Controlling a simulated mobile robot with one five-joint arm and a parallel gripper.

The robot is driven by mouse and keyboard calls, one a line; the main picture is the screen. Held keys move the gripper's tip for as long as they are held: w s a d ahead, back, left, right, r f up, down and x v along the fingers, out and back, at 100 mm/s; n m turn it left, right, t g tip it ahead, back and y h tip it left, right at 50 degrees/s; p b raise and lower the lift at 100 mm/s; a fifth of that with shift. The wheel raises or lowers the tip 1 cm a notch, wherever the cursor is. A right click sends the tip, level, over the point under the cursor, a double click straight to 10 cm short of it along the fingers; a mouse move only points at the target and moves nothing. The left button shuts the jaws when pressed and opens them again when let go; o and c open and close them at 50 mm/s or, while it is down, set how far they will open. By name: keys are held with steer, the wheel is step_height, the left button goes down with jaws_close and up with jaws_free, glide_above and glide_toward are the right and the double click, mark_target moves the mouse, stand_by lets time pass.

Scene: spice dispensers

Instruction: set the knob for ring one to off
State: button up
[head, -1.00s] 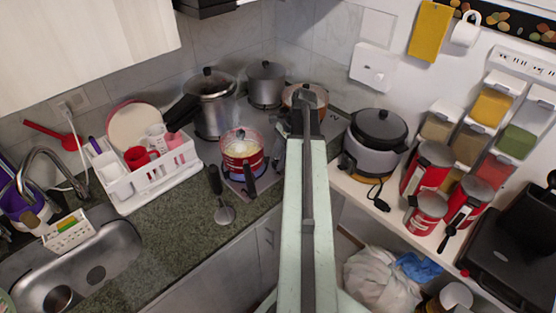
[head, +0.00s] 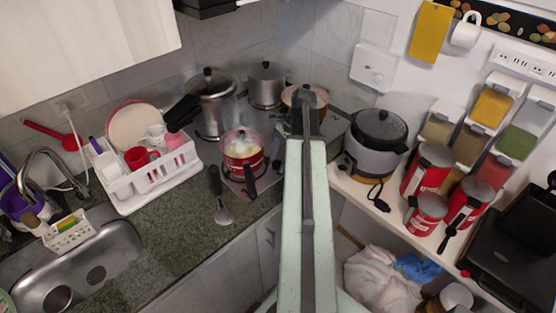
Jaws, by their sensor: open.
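The stove top (head: 335,125) is in the back corner of the counter, partly hidden behind my arm. A red pot (head: 243,160) with pale contents stands at its front left. Two metal pots stand behind, a pressure cooker (head: 212,100) and a lidded pot (head: 266,84). A copper-coloured pot (head: 313,97) is partly behind my gripper. My gripper (head: 304,100) is at the far end of my raised arm, over the stove's front; it is open, with its fingers hard to make out. The stove knobs cannot be made out; my arm covers part of the front edge.
A white dish rack (head: 150,180) and a sink (head: 115,255) are at left. A ladle (head: 222,210) lies on the counter. A rice cooker (head: 375,145), red canisters (head: 427,165) and spice dispensers (head: 490,107) are at right. A white bag (head: 385,280) lies below.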

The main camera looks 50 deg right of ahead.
steer(key=w+p+v, duration=0.1)
steer(key=p+v, duration=0.6)
steer(key=shift+s+r, duration=0.4)
steer(key=shift+s, duration=0.15)
